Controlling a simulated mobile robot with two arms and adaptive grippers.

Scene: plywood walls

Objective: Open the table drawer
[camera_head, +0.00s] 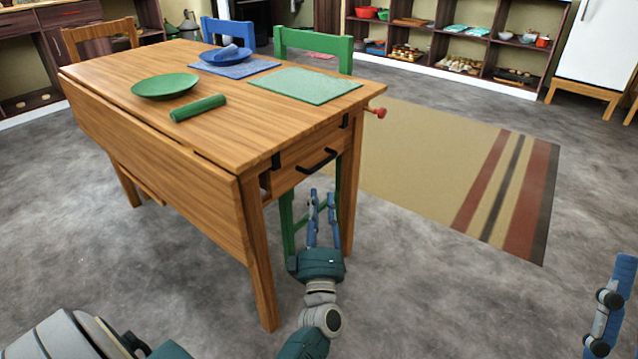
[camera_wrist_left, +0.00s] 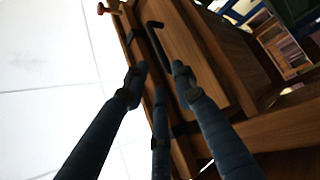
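The wooden table (camera_head: 240,105) stands left of centre in the head view. Its drawer (camera_head: 290,176) is in the near right end, with a black bar handle (camera_head: 318,163). The drawer looks shut or nearly so. My left gripper (camera_head: 322,198) is just below and in front of the handle, its blue fingers apart and empty. In the left wrist view the open left gripper (camera_wrist_left: 160,70) points at the drawer front (camera_wrist_left: 195,50), and the black handle (camera_wrist_left: 155,35) lies beyond the fingertips, not between them. My right gripper (camera_head: 612,300) is partly visible at the right edge; its opening is unclear.
Green plate (camera_head: 165,86), green roll (camera_head: 198,108), green mat (camera_head: 305,85) and blue plate (camera_head: 226,56) are on the table. A red knob (camera_head: 377,112) sticks out at its right. A green chair (camera_head: 313,42) stands behind. A striped rug (camera_head: 430,160) lies right; the grey floor nearby is clear.

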